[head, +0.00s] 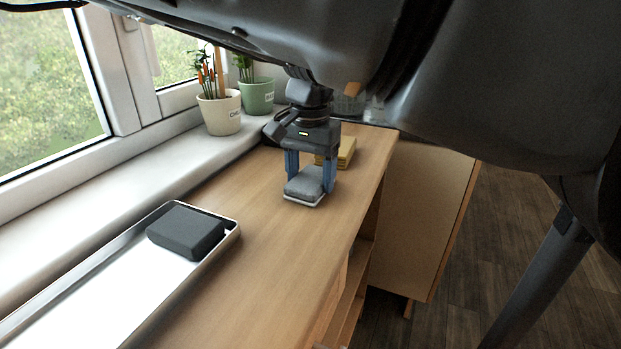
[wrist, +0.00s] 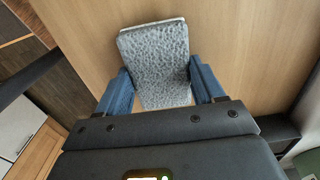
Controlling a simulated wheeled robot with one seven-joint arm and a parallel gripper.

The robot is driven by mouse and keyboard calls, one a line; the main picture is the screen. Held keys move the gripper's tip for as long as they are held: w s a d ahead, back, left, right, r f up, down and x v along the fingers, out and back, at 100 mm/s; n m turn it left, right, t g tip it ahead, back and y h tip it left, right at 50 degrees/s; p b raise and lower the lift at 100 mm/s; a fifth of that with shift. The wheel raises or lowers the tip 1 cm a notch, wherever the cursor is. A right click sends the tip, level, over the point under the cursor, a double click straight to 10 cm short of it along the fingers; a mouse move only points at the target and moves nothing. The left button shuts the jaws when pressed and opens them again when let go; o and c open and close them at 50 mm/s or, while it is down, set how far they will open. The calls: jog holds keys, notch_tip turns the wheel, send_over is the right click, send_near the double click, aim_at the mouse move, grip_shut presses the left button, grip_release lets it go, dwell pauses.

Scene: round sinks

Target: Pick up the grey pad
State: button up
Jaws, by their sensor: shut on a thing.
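The grey pad (head: 305,184) has a rough grey top and a thin white layer beneath. It is between the blue fingers of my gripper (head: 310,178), over the wooden counter. In the wrist view the pad (wrist: 155,60) reaches forward from between the two fingers (wrist: 163,92), which press on its sides. My gripper is shut on the pad. I cannot tell whether the pad's underside touches the counter or is slightly above it.
A shallow tray (head: 231,234) with a dark block (head: 186,232) in it lies at the left. A yellow sponge-like block (head: 347,152) is just behind my gripper. Potted plants (head: 220,112) stand by the window. The counter (head: 262,250) between tray and front edge is clear.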

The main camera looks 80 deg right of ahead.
aim_at(315, 177)
jog(key=shift+r, duration=0.55)
jog(key=r, duration=0.3)
jog(key=shift+s+d+r, duration=0.25)
jog(key=shift+s+d, duration=0.05)
jog(key=shift+s, duration=0.1)
jog(key=s+d+r, duration=0.6)
jog(key=s, duration=0.2)
jog(key=shift+s+d+r+p, duration=0.15)
jog(key=shift+s+r+p, duration=0.05)
jog(key=shift+s+p, duration=0.15)
